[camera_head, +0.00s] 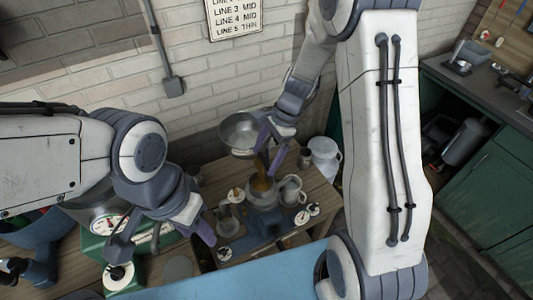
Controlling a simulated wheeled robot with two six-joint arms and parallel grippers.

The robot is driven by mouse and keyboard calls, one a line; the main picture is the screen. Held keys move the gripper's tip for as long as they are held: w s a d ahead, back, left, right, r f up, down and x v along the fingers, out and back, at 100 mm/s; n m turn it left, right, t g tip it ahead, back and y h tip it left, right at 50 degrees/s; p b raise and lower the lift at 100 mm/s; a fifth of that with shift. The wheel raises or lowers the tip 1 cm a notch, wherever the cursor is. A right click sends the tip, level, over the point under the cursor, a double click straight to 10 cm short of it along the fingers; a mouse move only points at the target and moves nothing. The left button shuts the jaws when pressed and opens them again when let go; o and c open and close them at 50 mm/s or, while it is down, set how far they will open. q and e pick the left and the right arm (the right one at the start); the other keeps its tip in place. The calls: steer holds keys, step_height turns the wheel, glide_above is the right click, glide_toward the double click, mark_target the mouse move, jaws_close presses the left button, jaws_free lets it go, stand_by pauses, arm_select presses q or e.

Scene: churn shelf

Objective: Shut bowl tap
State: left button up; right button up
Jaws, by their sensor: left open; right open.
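A round metal bowl (236,134) stands raised by the brick wall, above a wooden bench. My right gripper (267,160) is at the bowl's right side with its fingers apart and pointing down. The tap cannot be made out; the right gripper covers that side of the bowl. A brown streak (262,183), which looks like a liquid stream, runs below the gripper into a grey vessel (264,198). I cannot tell whether the fingers touch anything. My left gripper (160,241) is open and empty at the lower left, well apart from the bowl.
Metal jugs (291,190) and small pots crowd the bench (318,192) around the vessel. A white can (323,158) stands behind at the right. A green scale with a dial (106,224) is near my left gripper. A blue surface (240,277) lies in front.

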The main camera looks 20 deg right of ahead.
steer(key=c, duration=1.2)
steer(key=shift+n, duration=0.3)
steer(key=n, duration=0.1)
steer(key=n+g+p, duration=0.1)
steer(key=shift+w+d+r+n+p, duration=0.1)
steer(key=shift+w+d+n+p, duration=0.15)
steer(key=shift+n+p, duration=0.15)
steer(key=n, duration=0.1)
steer(key=n+g+h+p, duration=0.1)
steer(key=n, duration=0.2)
steer(key=shift+w+d+g+h, duration=0.3)
steer(key=shift+w, duration=0.1)
steer(key=shift+w+n+g+h+p, duration=0.2)
steer(key=shift+w+n+h, duration=0.3)
steer(key=shift+n, duration=1.25)
steer(key=shift+w+n+g+h+p, duration=0.2)
steer(key=shift+n+h, duration=0.5)
steer(key=shift+n, duration=1)
steer(key=shift+w+n+g+h+p, duration=0.1)
steer(key=shift+w+n+h+p, duration=0.35)
steer(key=shift+n, duration=1.3)
steer(key=shift+h, duration=0.25)
